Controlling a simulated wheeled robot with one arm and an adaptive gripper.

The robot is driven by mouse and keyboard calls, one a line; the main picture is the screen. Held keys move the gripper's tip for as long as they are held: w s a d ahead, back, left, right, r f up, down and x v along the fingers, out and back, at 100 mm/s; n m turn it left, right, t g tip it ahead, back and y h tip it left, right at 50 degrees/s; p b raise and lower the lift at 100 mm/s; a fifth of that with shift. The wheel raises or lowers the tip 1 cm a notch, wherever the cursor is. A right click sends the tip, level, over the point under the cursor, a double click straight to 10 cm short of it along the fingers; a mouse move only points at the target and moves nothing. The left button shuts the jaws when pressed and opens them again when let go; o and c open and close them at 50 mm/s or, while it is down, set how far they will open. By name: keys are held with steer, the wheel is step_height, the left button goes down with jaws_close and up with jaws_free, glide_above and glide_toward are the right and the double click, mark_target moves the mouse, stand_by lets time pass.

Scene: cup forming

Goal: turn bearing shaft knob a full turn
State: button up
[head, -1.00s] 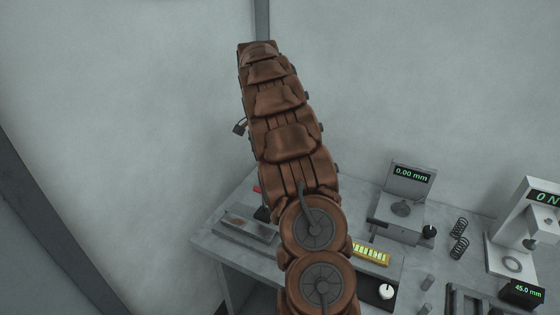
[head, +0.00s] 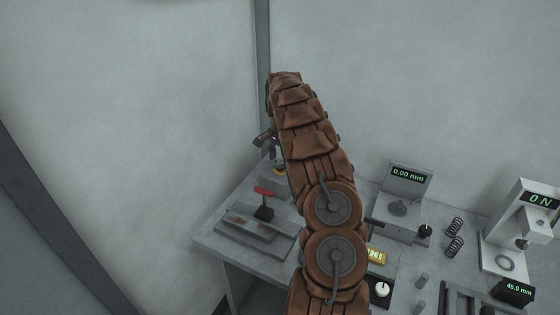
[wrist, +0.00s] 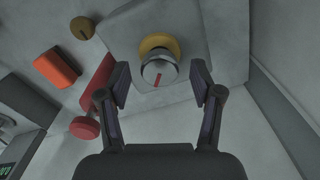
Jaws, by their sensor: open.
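My gripper (wrist: 160,82) is open, with one finger to the left of the knob and one to the right. Neither finger visibly touches it. In the head view my gripper (head: 267,140) is partly hidden behind my arm at the table's far left corner.
A red-handled tool (head: 264,200) stands by a flat grey tray (head: 238,231) at the table's left. A gauge reading 0.00 mm (head: 404,190), springs (head: 455,236), a white knob (head: 382,289) and a press (head: 515,230) lie to the right. An orange block (wrist: 56,68) shows left of the fingers.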

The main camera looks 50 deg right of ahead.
steer(key=shift+f, duration=1.1)
steer(key=c, duration=1.1)
steer(key=shift+a+f+n+b, duration=0.15)
steer(key=shift+n+b, duration=0.25)
steer(key=shift+b, duration=0.5)
steer(key=shift+w+f+n+b, duration=0.1)
steer(key=shift+n+b, duration=0.3)
steer(key=shift+b, duration=0.45)
steer(key=n+b, duration=0.3)
steer(key=shift+r+n+b, duration=0.25)
steer(key=shift+n+b, duration=0.3)
steer(key=shift+n, duration=0.15)
steer(key=shift+c, duration=0.2)
